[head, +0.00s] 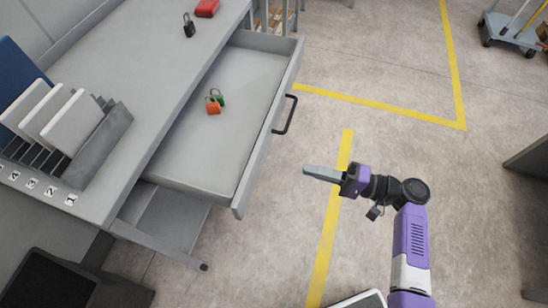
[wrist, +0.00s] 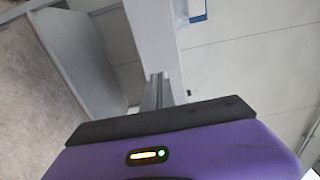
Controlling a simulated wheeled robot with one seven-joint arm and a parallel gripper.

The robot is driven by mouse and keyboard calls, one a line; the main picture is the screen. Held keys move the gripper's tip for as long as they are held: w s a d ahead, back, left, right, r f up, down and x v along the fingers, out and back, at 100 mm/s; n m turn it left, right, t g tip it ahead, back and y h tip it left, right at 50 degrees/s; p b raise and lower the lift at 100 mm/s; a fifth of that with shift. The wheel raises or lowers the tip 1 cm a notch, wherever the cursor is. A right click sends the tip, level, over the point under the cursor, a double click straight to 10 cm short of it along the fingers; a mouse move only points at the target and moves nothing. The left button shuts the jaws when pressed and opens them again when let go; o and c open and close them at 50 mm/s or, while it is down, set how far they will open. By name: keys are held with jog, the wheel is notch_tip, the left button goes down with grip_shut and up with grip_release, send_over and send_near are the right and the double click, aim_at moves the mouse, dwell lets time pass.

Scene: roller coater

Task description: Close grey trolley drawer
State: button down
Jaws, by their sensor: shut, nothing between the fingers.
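The grey trolley drawer (head: 235,75) is pulled out to the right from under the grey tabletop in the head view. Its dark handle (head: 287,115) is on the outer front face. An orange padlock (head: 212,106) and a green padlock (head: 218,94) lie inside. My gripper (head: 309,169) is shut and empty, right of the drawer front and apart from it, below the handle in the picture. It points left, towards the drawer. In the wrist view the shut fingers (wrist: 155,90) show beyond my purple wrist; I cannot clearly make out the drawer there.
The grey trolley top (head: 160,75) holds a rack of panels (head: 70,125), a black padlock (head: 188,25) and a red object (head: 206,8). Floor with yellow lines (head: 380,105) is clear right of the drawer. A wheeled cart (head: 513,30) stands far right.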

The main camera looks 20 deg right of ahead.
aim_at(262, 157)
jog(key=p+x, duration=0.1)
jog(key=x, duration=0.9)
jog(key=shift+w+a, duration=0.2)
jog(key=shift+a, duration=0.1)
jog(key=shift+a, duration=0.1)
jog(key=b+x, duration=0.5)
jog(key=x, duration=0.6)
jog(key=b+x, duration=0.5)
jog(key=x, duration=0.7)
jog(key=shift+f, duration=0.2)
jog(key=shift+w+a+r+b, duration=0.1)
jog(key=shift+w+a+b, duration=0.25)
jog(key=shift+a+b, duration=0.1)
jog(key=shift+r, duration=0.15)
jog(key=shift+a, duration=0.2)
